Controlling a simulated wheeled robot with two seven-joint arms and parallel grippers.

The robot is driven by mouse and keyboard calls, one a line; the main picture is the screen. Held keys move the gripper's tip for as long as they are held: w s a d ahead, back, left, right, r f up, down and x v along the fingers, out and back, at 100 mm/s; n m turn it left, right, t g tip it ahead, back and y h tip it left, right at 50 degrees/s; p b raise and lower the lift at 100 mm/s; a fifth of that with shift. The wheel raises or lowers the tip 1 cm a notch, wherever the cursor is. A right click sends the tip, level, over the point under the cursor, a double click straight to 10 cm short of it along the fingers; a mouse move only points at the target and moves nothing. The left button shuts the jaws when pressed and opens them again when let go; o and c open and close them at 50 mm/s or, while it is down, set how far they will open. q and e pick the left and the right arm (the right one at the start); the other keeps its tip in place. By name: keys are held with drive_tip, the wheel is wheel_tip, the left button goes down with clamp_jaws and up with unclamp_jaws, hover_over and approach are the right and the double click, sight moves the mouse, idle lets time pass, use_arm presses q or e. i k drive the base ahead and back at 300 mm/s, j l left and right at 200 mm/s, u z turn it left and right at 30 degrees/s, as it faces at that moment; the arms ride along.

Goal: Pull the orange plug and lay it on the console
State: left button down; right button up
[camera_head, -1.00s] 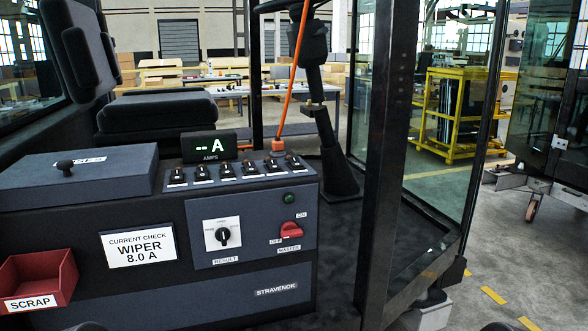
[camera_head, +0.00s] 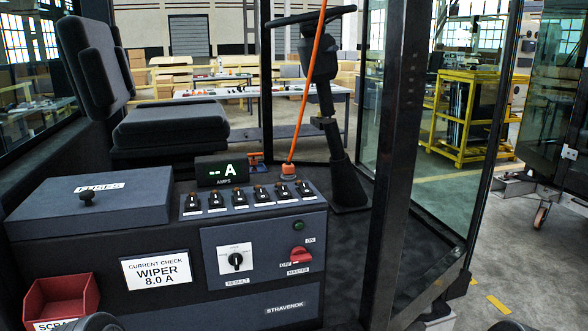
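The orange plug (camera_head: 289,169) sits upright on top of the console, behind the right end of the switch row. An orange cable (camera_head: 309,85) runs up from it, past the steering wheel column, and out of the top of the view. The console (camera_head: 180,268) is a dark box with a blue-grey front panel.
An ammeter display (camera_head: 222,171) and several black switches (camera_head: 238,197) stand on the console. A fuse box (camera_head: 92,203) is at its left, a red scrap bin (camera_head: 60,298) at front left. A red master knob (camera_head: 299,253) is on the front. A dark cab post (camera_head: 402,180) stands at right.

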sight(288, 168)
drive_tip(key=i+l, duration=0.1)
drive_tip(key=l, duration=0.3)
drive_tip(key=i+l, duration=0.15)
drive_tip(key=l, duration=0.3)
drive_tip(key=i+l, duration=0.1)
drive_tip(key=l, duration=0.3)
